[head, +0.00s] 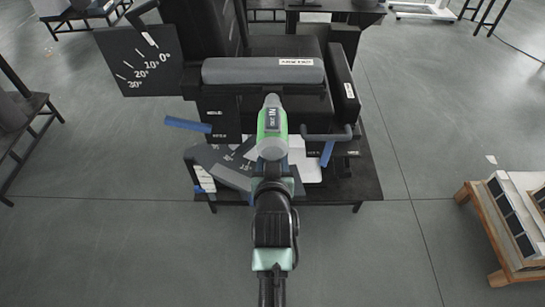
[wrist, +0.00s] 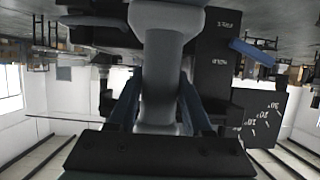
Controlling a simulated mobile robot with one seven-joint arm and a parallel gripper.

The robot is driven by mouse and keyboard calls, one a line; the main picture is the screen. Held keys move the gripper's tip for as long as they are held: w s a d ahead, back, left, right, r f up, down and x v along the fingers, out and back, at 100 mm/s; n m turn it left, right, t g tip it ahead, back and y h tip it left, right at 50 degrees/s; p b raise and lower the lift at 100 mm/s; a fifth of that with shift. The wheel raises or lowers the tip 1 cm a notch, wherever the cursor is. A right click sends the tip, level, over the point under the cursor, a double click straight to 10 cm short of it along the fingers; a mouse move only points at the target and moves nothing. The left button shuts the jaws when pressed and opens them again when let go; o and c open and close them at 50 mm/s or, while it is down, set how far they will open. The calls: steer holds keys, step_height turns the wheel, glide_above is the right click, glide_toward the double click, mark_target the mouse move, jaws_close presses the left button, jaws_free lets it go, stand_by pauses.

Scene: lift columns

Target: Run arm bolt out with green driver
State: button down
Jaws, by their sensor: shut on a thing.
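A green driver (head: 271,130) with a grey nose stands in front of the black seat assembly in the head view. My gripper (head: 272,178) is shut on its grey handle below the green body. In the wrist view the driver's grey handle (wrist: 160,65) runs between the two fingers of my gripper (wrist: 160,105). The driver's nose points toward the grey cushion (head: 262,71) and appears just below it. I cannot make out the arm bolt; the driver may cover it. Contact at the driver's tip cannot be told.
The seat assembly stands on a black table (head: 350,185). A dark angle plate (head: 138,62) marked in degrees juts out left. Blue levers show at left (head: 188,125) and right (head: 328,152). Grey bent plates (head: 222,166) lie on the table.

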steer(key=shift+w+r, duration=0.1)
steer(key=shift+r, duration=0.55)
steer(key=shift+s+r+p, duration=0.1)
steer(key=shift+s+p, duration=0.15)
steer(key=shift+p, duration=0.4)
stand_by(0.5)
steer(key=shift+s, duration=0.2)
stand_by(0.4)
steer(key=shift+s+f+p, duration=0.2)
steer(key=shift+s+p, duration=0.15)
steer(key=shift+p, duration=0.05)
steer(key=shift+s+f+p, duration=0.2)
steer(key=shift+s+p, duration=0.35)
steer(key=shift+s, duration=0.7)
steer(key=shift+s+p, duration=0.35)
steer(key=shift+s, duration=0.55)
